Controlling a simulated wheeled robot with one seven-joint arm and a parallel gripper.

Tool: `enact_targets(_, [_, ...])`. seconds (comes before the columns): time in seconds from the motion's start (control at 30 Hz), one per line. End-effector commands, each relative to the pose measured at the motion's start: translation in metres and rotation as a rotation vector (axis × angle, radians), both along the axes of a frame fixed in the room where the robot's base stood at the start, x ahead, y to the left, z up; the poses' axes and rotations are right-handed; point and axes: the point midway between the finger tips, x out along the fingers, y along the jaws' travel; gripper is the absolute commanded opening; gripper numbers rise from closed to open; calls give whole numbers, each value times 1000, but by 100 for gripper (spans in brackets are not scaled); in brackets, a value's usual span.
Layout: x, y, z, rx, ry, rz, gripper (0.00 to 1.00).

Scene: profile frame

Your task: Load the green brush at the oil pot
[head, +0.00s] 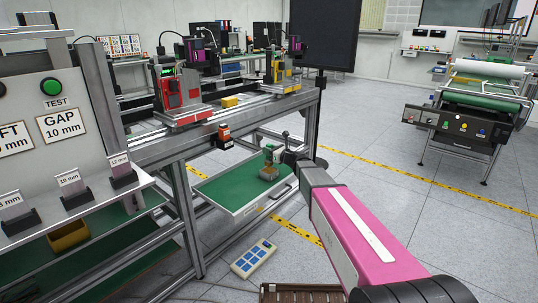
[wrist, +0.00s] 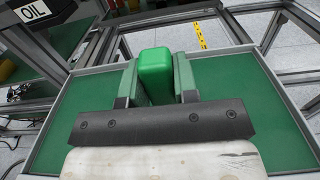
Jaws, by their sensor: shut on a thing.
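My gripper (wrist: 154,72) is shut on the green brush (wrist: 155,65), whose handle sits between the two fingers in the wrist view. In the head view the green brush (head: 268,151) and a tan block-like part below it show over the green-floored tray (head: 215,196). I cannot tell whether the brush touches the tray. The brush's lower end is hidden in the wrist view. I cannot make out the oil pot itself in either view.
A metal-framed bench (head: 165,150) with red and yellow fixtures stands above and behind the tray. A yellow bin (head: 69,236) sits on a shelf at the left. A blue-and-white panel (head: 253,257) lies low in front. Floor to the right is clear up to a conveyor (head: 468,110).

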Motion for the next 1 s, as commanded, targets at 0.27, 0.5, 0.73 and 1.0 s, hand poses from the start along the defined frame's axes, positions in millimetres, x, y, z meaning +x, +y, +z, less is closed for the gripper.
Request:
enact_targets(0.27, [0, 0, 20, 0, -1, 0, 4])
enact_targets(0.5, [0, 0, 35, 0, -1, 0, 4])
enact_targets(0.73, [0, 0, 39, 0, 0, 0, 4])
enact_targets(1.0, [0, 0, 39, 0, 0, 0, 4])
